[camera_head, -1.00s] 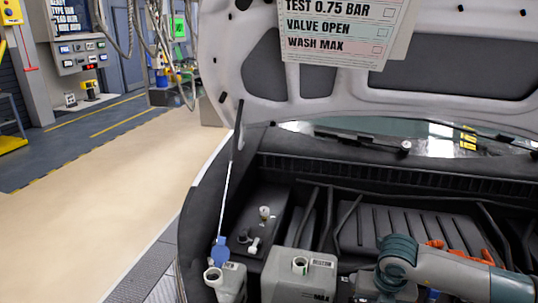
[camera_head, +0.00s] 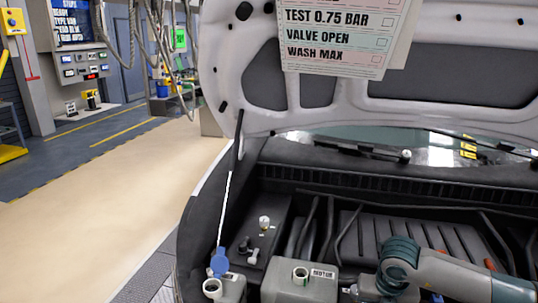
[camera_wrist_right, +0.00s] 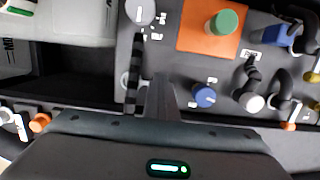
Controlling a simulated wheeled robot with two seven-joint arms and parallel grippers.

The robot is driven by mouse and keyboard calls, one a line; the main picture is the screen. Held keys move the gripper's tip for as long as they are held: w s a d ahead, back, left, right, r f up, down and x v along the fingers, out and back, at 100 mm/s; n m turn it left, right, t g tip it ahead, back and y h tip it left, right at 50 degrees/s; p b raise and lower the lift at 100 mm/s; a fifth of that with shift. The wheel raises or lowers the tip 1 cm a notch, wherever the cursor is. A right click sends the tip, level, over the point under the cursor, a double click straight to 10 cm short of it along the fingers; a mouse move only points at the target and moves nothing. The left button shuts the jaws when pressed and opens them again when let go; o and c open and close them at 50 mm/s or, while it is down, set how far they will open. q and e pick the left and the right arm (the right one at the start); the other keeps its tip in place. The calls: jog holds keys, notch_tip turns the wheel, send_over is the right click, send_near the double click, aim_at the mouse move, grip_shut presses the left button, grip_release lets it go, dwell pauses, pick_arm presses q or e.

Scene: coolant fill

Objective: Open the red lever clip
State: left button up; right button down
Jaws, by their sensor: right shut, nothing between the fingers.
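I cannot make out the red lever clip for certain in either view. A small red-orange piece (camera_head: 490,265) shows behind my right forearm in the head view, mostly hidden. My right gripper (camera_wrist_right: 150,95) shows dark fingers in the right wrist view, shut and empty, over the dark engine bay. They are left of a blue knob (camera_wrist_right: 204,96) and below a round grey cap; I cannot tell whether they touch anything. In the head view my right arm comes in at the lower right, and its fingers are out of frame. My left gripper is not in view.
An orange plate with a green cap (camera_wrist_right: 223,22) and several dark hoses lie right of the fingers. A grey tank (camera_head: 300,285) and a smaller bottle with a blue flap (camera_head: 219,263) stand at the bay's front left. The raised hood (camera_head: 235,50) hangs above.

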jog(key=shift+w, duration=0.15)
jog(key=shift+w+d+r+b, duration=0.15)
jog(key=shift+w+b, duration=0.25)
jog(key=shift+w, duration=0.15)
jog(key=c, duration=2)
grip_release()
jog(key=shift+c, duration=0.2)
